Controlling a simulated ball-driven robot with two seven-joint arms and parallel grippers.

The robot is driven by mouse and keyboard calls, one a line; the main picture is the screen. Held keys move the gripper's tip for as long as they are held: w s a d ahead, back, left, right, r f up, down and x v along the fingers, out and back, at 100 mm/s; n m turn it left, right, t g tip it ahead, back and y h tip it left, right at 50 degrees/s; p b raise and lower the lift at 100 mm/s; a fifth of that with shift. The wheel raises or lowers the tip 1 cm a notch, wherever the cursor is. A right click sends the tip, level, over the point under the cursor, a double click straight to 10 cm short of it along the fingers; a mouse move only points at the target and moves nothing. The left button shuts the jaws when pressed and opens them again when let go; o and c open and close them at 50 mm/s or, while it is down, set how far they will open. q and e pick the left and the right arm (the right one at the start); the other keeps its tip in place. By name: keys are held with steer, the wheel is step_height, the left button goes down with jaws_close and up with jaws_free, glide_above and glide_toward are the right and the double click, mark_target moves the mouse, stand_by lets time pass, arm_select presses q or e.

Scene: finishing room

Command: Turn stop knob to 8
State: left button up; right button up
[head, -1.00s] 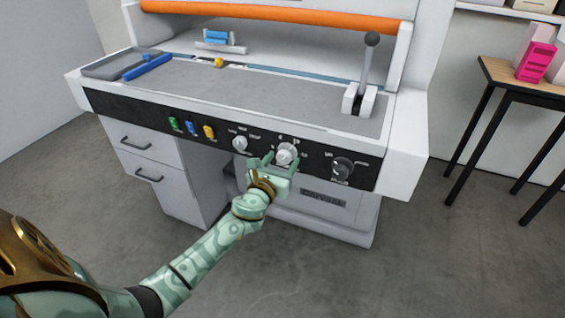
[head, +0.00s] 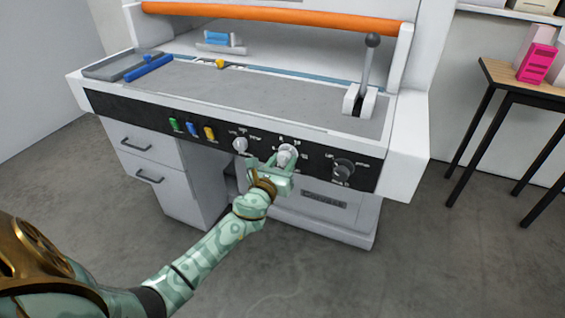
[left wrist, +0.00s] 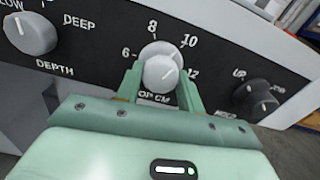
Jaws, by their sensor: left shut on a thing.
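The stop knob is a light grey round knob (head: 287,154) on the black front panel, the middle one of three dials. In the left wrist view the knob (left wrist: 160,70) has 6, 8, 10 and 12 around it and a partly covered "OP CM" label below. My right gripper is not in view.
The depth knob (left wrist: 30,33) is to the left and a black knob (head: 343,170) to the right. Green, blue and yellow buttons (head: 209,133) are further left. A lever (head: 368,72) stands on the machine's grey bed. A side table (head: 500,75) is at right.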

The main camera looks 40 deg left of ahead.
arm_select(q)
steer(key=n, duration=1)
steer(key=shift+d, duration=0.1)
steer(key=shift+n, duration=0.3)
steer(key=shift+f, duration=0.1)
steer(key=o, duration=1)
steer(key=p+v, duration=0.1)
steer(key=v, duration=1.5)
steer(key=shift+s+d, duration=0.15)
